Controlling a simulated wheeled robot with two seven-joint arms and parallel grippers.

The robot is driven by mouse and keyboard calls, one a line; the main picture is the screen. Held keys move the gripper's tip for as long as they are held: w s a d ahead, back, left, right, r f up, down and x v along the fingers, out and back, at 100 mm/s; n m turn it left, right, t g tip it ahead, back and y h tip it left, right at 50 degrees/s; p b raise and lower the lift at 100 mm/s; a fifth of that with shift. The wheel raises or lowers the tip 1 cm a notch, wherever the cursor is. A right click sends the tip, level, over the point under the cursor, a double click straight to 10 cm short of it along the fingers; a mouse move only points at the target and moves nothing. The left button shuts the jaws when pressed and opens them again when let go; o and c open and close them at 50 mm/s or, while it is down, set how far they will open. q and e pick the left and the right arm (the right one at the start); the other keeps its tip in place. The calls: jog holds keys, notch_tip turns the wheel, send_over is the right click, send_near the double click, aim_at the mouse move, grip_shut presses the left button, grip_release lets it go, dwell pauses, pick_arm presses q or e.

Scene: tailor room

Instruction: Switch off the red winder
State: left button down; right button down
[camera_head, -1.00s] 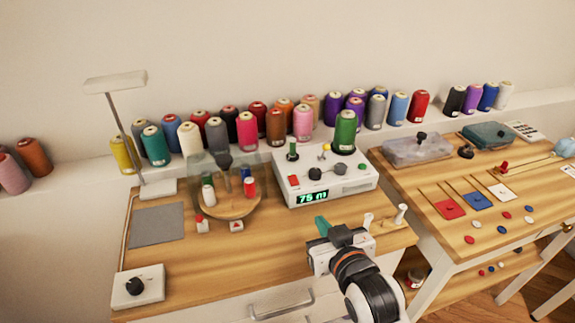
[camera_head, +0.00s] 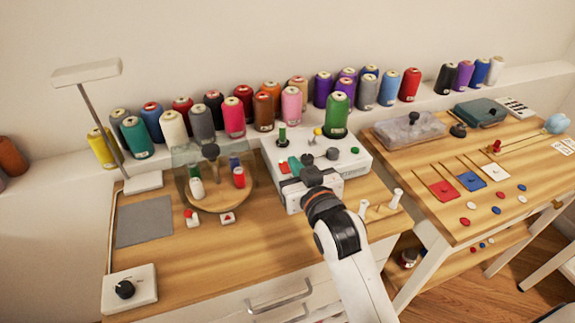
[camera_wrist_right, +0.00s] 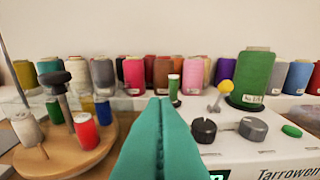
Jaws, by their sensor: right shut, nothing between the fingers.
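A white machine (camera_head: 357,163) with a green thread cone (camera_head: 337,115), dark knobs, a yellow-tipped lever and a green button (camera_head: 355,150) stands on the left table. A red patch (camera_head: 283,167) shows at its left top, beside my fingers. It also shows in the right wrist view (camera_wrist_right: 215,150), its display mostly hidden. My right gripper (camera_head: 293,162) is shut and empty, its teal fingertips over the machine's left part. In the right wrist view the shut fingers (camera_wrist_right: 160,102) point towards a small green spool (camera_wrist_right: 175,90) and hide the red patch. My left gripper is not in view.
Left of the machine is a round wooden stand (camera_head: 214,205) with small spools and a clear cover. Thread cones line the shelf behind. White pegs (camera_head: 396,198) stand at the table's right front.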

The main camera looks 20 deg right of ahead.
aim_at(287, 175)
jog(key=w, duration=0.4)
jog(key=shift+w+f, duration=0.1)
jog(key=shift+f, duration=0.1)
jog(key=shift+w+a+f, duration=0.1)
jog(key=shift+w+f, duration=0.15)
jog(key=shift+f, duration=0.4)
jog(key=shift+w+f, duration=0.25)
jog(key=shift+f, duration=1.2)
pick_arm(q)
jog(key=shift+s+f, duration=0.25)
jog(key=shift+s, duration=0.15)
